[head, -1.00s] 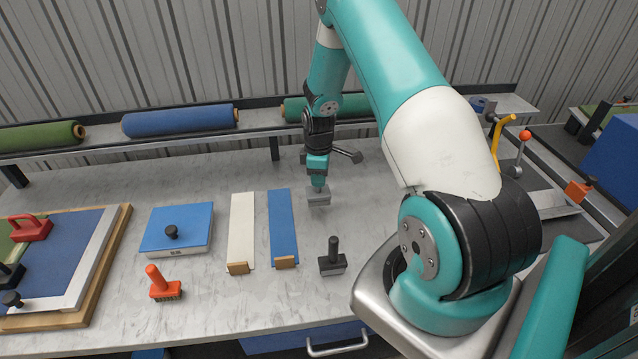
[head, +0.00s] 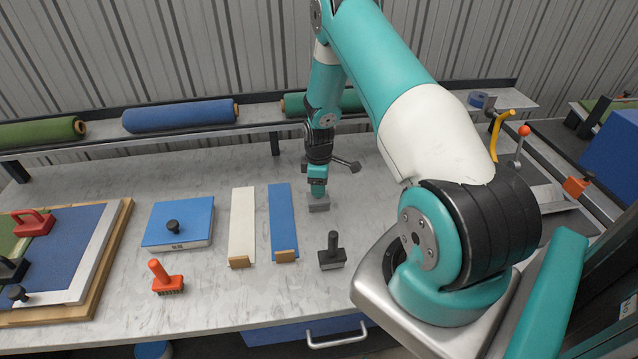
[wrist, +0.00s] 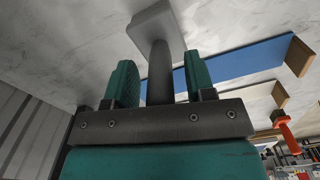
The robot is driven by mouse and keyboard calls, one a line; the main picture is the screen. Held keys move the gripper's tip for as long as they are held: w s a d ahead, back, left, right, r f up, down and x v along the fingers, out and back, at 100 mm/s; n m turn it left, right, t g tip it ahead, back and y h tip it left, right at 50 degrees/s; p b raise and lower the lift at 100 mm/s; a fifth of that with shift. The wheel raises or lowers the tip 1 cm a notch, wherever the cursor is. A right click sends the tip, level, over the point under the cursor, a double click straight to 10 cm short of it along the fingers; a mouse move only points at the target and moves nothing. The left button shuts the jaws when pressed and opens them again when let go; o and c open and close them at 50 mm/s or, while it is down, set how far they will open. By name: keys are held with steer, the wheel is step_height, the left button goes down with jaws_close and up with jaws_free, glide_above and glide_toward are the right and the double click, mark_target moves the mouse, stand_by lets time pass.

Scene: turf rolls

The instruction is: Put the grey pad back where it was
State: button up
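The grey pad (head: 319,204) is a small block with an upright grey handle. It is at the middle of the marble-look bench, right of the blue strip, and seems to rest on the top. My gripper (head: 318,187) is directly above it, pointing down. In the wrist view the pad (wrist: 158,22) shows beyond the fingertips, with its handle between the two green fingers of my gripper (wrist: 160,80). A narrow gap shows on each side of the handle, so the fingers are open around it.
A blue strip (head: 283,220) and a cream strip (head: 242,225) lie to the left. A dark block with a black handle (head: 332,252) stands nearer the front. An orange-handled brush (head: 165,278) and a blue box (head: 178,223) are further left. Turf rolls (head: 180,115) line the back shelf.

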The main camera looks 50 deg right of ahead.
steer(key=shift+r, duration=0.1)
step_height(320, 180, up, 12)
steer(key=b, duration=0.4)
steer(key=shift+f, duration=0.25)
steer(key=s+a+r+t+y, duration=0.1)
steer(key=s+a+r, duration=0.1)
steer(key=a+r, duration=0.7)
steer(key=s+a+r+y, duration=0.1)
steer(key=s+a+r, duration=0.3)
steer(key=a, duration=0.9)
steer(key=s+a+r+y, duration=0.1)
steer(key=s+a+r, duration=0.2)
steer(key=s+a, duration=0.3)
steer(key=s+a+r+g+y, duration=0.1)
steer(key=s+a+r, duration=0.3)
steer(key=s+a, duration=0.3)
steer(key=s, duration=0.4)
steer(key=shift+m, duration=0.3)
steer(key=shift+a, duration=0.1)
step_height(320, 180, down, 3)
steer(key=b, duration=0.3)
steer(key=shift+f+b, duration=0.2)
steer(key=shift+b, duration=0.1)
